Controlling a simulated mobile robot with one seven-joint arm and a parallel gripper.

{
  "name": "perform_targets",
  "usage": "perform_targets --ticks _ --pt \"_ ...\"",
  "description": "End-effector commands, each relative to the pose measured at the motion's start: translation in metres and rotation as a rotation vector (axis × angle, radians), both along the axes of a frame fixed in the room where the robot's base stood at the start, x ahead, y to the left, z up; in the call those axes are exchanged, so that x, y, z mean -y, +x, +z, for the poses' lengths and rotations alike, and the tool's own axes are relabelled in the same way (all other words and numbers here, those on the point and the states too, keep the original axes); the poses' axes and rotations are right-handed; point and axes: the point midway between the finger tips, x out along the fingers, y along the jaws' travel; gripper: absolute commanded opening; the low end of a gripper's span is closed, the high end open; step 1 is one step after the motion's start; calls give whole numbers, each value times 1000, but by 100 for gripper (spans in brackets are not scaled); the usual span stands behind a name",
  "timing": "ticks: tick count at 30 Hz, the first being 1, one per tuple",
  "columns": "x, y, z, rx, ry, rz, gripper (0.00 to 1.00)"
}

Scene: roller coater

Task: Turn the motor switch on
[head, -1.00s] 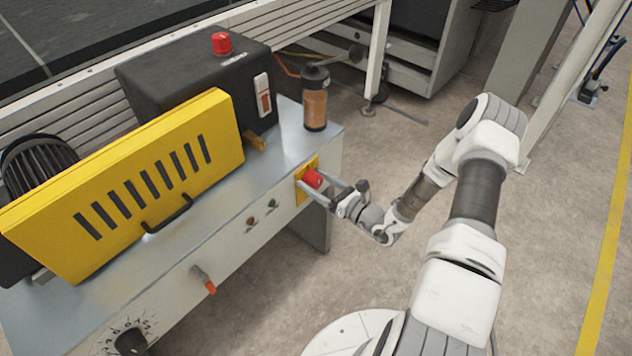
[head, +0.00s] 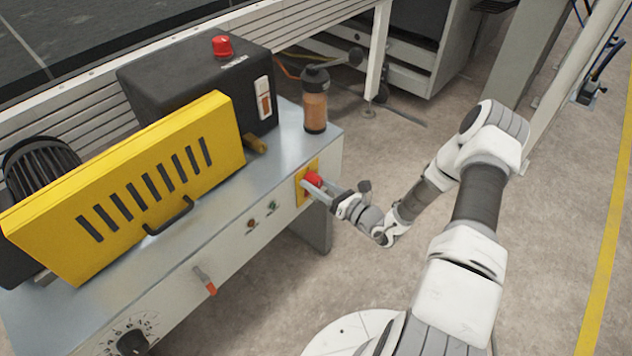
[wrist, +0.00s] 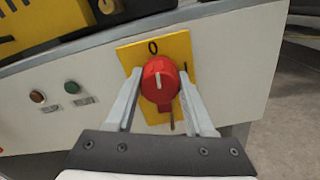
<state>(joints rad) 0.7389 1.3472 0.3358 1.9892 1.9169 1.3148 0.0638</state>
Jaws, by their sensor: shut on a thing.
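The motor switch (head: 314,179) is a red rotary knob on a yellow plate, on the front panel near the machine's right end. In the wrist view the red knob (wrist: 160,88) fills the space between the fingers. Its white mark points up, toward the "0" on the plate. A second mark, like an "I", shows at the right of the knob. My gripper (head: 317,185) is shut on the knob, one finger on each side; in the wrist view the gripper (wrist: 160,78) reaches it from below. The finger contact points are partly hidden.
Small orange (head: 250,223) and green (head: 272,208) buttons sit left of the switch. A lever with an orange tip (head: 205,282) and a black dial (head: 131,342) are further left. A brown bottle (head: 315,105) stands above the switch.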

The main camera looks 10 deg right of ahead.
Motion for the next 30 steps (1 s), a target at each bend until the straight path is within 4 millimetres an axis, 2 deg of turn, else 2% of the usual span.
perform_targets --ticks 30 --pt "0 -1 1 -552 757 -1 0"
